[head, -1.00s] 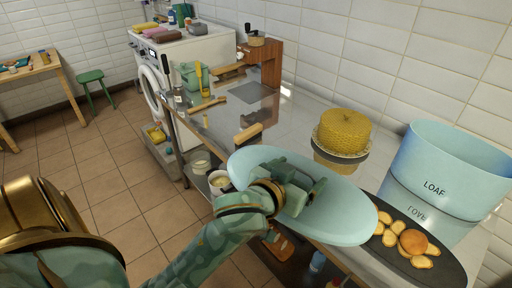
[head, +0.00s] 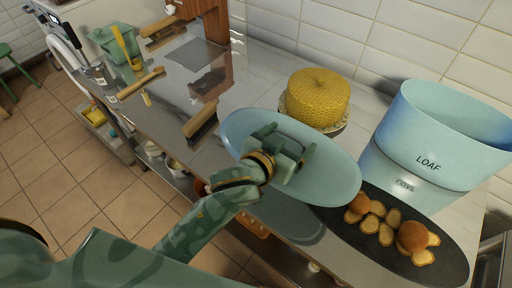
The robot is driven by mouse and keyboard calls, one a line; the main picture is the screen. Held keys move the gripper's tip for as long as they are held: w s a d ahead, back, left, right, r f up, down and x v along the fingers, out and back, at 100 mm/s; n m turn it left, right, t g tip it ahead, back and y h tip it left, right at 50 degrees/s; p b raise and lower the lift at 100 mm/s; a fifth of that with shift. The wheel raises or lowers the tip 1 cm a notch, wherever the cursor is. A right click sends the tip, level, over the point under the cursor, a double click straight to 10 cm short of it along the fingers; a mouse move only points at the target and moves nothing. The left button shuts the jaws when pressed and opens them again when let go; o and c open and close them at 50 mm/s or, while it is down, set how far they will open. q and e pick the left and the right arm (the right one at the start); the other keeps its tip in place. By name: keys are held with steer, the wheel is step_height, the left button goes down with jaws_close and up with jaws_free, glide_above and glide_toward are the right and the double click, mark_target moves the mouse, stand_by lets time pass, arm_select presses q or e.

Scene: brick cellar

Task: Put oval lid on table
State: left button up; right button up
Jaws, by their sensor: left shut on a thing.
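The oval lid (head: 330,170) is a pale blue-green oval plate-like piece, in the middle of the head view. My left gripper (head: 290,152) is shut on the lid and covers its middle. The lid is tilted and appears held just above the front part of the table (head: 165,105), a long shiny counter along the wall. Whether its lower edge touches the table cannot be told. My right gripper is not in view.
A blue bin marked LOAF (head: 440,130) stands right of the lid. A dark oval board (head: 350,230) with bread pieces lies in front of it. A yellow woven-looking cake (head: 318,97) stands behind the lid.

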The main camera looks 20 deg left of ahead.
arm_select(q)
steer(key=w+a+f, duration=0.1)
steer(key=a, duration=0.1)
steer(key=w+a+f+b, duration=0.1)
steer(key=w+a, duration=0.1)
steer(key=w+a+f+b, duration=0.1)
steer(key=w+f, duration=0.1)
steer(key=shift+a+f, duration=0.1)
steer(key=shift+a, duration=0.3)
steer(key=w+a+f+b, duration=0.1)
steer(key=f, duration=0.2)
steer(key=w+a+f+b, duration=0.1)
steer(key=f+b, duration=0.1)
steer(key=f, duration=0.1)
steer(key=w+a+f+b, duration=0.1)
steer(key=a+f, duration=0.1)
steer(key=f, duration=0.1)
steer(key=shift+w+a+b, duration=0.1)
steer(key=shift+w+b, duration=0.2)
steer(key=shift+b, duration=0.05)
steer(key=shift+f, duration=0.5)
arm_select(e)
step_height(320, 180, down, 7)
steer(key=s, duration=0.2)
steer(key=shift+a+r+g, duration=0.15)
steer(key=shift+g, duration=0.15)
arm_select(q)
steer(key=shift+s, duration=0.15)
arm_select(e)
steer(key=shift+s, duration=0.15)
